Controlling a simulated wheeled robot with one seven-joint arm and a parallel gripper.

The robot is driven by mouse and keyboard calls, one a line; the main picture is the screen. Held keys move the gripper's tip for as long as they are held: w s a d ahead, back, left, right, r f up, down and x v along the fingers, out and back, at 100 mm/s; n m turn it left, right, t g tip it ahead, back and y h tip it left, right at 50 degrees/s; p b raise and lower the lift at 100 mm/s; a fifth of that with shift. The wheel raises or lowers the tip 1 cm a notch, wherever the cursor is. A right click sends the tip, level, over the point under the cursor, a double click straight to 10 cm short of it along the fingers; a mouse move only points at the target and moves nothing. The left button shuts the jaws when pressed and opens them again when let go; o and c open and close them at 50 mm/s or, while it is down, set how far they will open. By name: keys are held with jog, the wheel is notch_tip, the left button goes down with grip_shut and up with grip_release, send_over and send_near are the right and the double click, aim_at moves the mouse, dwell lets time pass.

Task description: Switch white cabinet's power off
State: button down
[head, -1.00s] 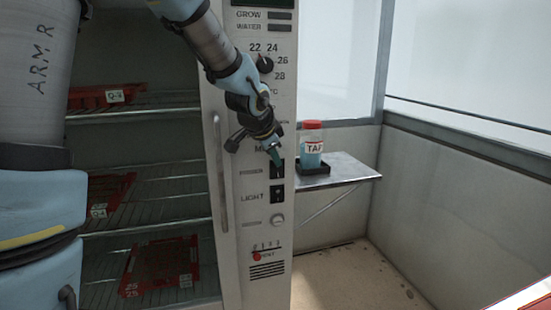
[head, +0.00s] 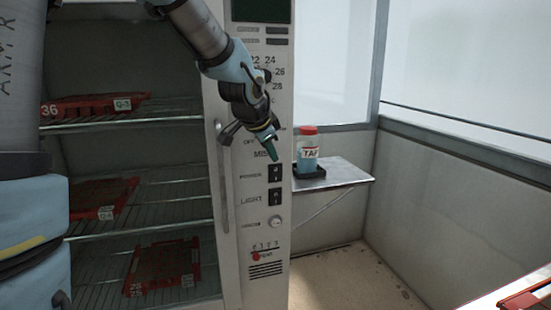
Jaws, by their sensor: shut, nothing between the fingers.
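The white cabinet (head: 250,190) stands at the centre of the head view, with its control panel facing me. The power switch (head: 275,172), a black rocker, sits beside the POWER label, above the similar light switch (head: 275,198). My gripper (head: 272,156) is shut and empty, pointing down to the right. Its tips are just above the power switch in the picture; I cannot tell whether they touch the panel. My wrist hides part of the dial and its markings. The switch's position is too small to tell.
A small shelf (head: 352,172) to the right holds a red-capped jar of blue liquid (head: 307,150) in a black tray. The cabinet's door handle (head: 222,180) runs vertically left of the panel. Red trays (head: 196,262) lie on wire racks at left. The floor at lower right is mostly clear.

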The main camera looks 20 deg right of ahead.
jog(key=v, duration=0.1)
jog(key=p+v, duration=0.1)
jog(key=v, duration=0.1)
jog(key=w+v, duration=0.1)
jog(key=v, duration=0.1)
jog(key=shift+r+p, duration=0.25)
jog(key=shift+p, duration=0.1)
